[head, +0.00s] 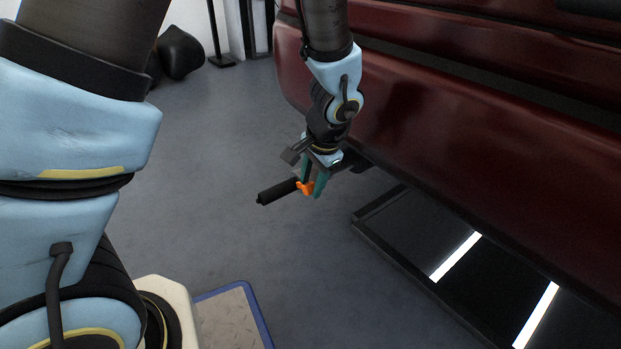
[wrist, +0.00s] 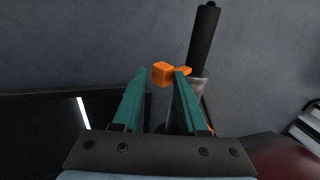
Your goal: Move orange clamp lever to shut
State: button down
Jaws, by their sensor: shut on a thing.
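The orange clamp lever (head: 305,188) shows at my fingertips in the head view, beside the inner end of a black cylindrical handle (head: 277,191). In the wrist view the orange lever (wrist: 162,74) is a small block between the fingertips, with a second orange part just right of it. My gripper (head: 311,182) has teal fingers and is shut on the lever; it also shows in the wrist view (wrist: 161,76). In the wrist view the black handle (wrist: 204,38) rises right of the fingers from a grey metal tube. The fingers partly hide the tube and the clamp.
A dark red car body (head: 450,120) fills the right side, close to my wrist. A black-framed panel with bright white strips (head: 455,256) lies low beneath it. A blue-edged plate (head: 230,315) is at the bottom. The grey floor (head: 215,180) left of my gripper is clear.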

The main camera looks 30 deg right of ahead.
jog(key=shift+s+f, duration=0.4)
jog(key=shift+f, duration=0.2)
jog(key=shift+s+f, duration=0.4)
jog(key=shift+f, duration=0.2)
jog(key=c, duration=0.6)
grip_release()
jog(key=shift+f, duration=0.1)
jog(key=shift+c, duration=0.2)
jog(key=w+p+v, duration=0.1)
jog(key=p+v, duration=0.4)
jog(key=v, duration=0.6)
jog(key=shift+d+r+p, duration=0.25)
jog(key=shift+r+p, duration=0.15)
jog(key=shift+r, duration=0.05)
